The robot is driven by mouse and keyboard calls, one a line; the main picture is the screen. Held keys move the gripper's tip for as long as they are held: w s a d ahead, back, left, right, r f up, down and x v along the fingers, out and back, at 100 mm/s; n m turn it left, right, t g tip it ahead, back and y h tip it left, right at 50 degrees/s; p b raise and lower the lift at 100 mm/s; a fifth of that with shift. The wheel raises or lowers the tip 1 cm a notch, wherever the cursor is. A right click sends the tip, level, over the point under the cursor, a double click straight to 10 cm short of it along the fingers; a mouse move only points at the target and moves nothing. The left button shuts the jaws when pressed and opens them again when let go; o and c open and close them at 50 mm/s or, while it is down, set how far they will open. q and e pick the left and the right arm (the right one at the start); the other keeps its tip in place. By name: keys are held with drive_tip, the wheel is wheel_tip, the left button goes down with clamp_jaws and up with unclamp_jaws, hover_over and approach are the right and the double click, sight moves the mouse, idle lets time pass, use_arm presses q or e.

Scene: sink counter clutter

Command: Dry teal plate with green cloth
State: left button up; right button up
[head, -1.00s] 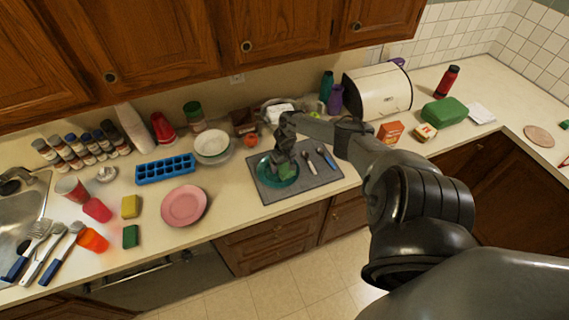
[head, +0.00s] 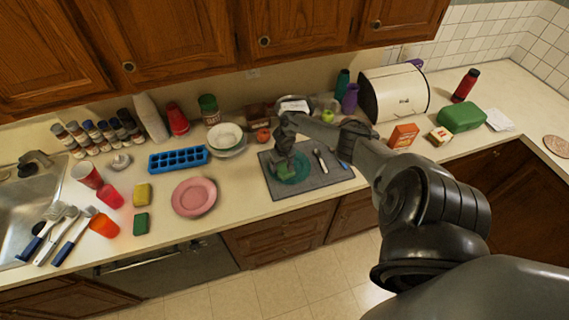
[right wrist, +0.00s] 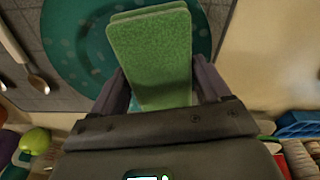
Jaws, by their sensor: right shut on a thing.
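The teal plate (head: 301,168) lies on the left part of a grey mat (head: 325,181) on the counter. It also shows in the right wrist view (right wrist: 72,45), with pale spots on its surface. My right gripper (head: 285,165) is over the plate, shut on the folded green cloth (right wrist: 150,50). The cloth is between its two fingers and lies over the plate's surface; whether it presses on the plate is hard to tell. In the head view the cloth (head: 287,173) is partly hidden by the gripper. My left gripper is not in view.
A spoon (head: 321,160) lies on the mat right of the plate. A pink plate (head: 194,197) and a green sponge (head: 141,224) lie to the left. Bowls (head: 226,137) and a red tomato-like item (head: 263,135) stand behind. An orange box (head: 403,136) stands at the right.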

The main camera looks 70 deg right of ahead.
sight(296, 166)
drive_tip(key=shift+s+d, duration=0.65)
drive_tip(key=shift+s, duration=0.35)
drive_tip(key=shift+s+d, duration=0.65)
drive_tip(key=shift+s, duration=0.35)
drive_tip(key=shift+s+d, duration=0.65)
drive_tip(key=shift+s, duration=0.35)
drive_tip(key=shift+r, duration=0.1)
drive_tip(key=shift+r, duration=2.9)
drive_tip(key=shift+r, duration=0.1)
wheel_tip(296, 166, up, 3)
drive_tip(key=shift+f, duration=0.1)
